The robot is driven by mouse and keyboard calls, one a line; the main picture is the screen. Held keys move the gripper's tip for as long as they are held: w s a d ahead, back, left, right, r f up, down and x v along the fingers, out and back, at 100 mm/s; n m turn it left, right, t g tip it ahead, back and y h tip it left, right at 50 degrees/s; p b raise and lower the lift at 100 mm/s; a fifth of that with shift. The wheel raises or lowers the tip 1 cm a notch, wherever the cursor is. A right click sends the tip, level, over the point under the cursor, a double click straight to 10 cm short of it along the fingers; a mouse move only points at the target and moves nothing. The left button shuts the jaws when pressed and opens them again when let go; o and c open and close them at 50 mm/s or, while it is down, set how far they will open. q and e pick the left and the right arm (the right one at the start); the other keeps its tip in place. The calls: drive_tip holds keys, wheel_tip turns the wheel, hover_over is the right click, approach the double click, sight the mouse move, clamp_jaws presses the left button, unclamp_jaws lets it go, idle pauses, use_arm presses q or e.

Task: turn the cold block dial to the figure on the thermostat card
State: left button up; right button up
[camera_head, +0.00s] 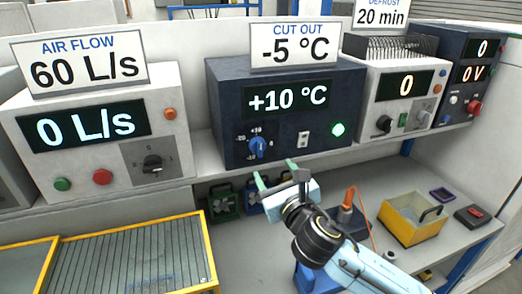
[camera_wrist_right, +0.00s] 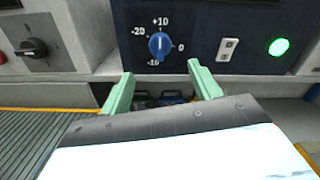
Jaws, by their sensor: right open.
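The cold block (camera_head: 345,115) is a dark blue box on the shelf; its display (camera_head: 287,99) reads +10 °C. The thermostat card (camera_head: 294,45) on top reads CUT OUT -5 °C. The blue dial (camera_head: 258,147) is low on the front face, ringed by figures; it also shows in the right wrist view (camera_wrist_right: 160,45) with marks -20, -10, 0 and +10. My right gripper (camera_head: 274,172) is open and empty, just below and in front of the dial, fingers apart. In the wrist view its green fingertips (camera_wrist_right: 160,72) lie either side below the dial, not touching it.
A white switch (camera_head: 303,140) and a lit green lamp (camera_head: 338,130) sit right of the dial. The air flow box (camera_head: 85,185) stands left, another white box (camera_head: 372,85) right. Below are a yellow bin (camera_head: 412,218) and a yellow-framed tray (camera_head: 205,250).

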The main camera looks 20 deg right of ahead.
sight(261, 150)
drive_tip(key=w, duration=1)
drive_tip(key=shift+w+a, duration=0.2)
drive_tip(key=shift+w, duration=0.1)
drive_tip(key=c, duration=1)
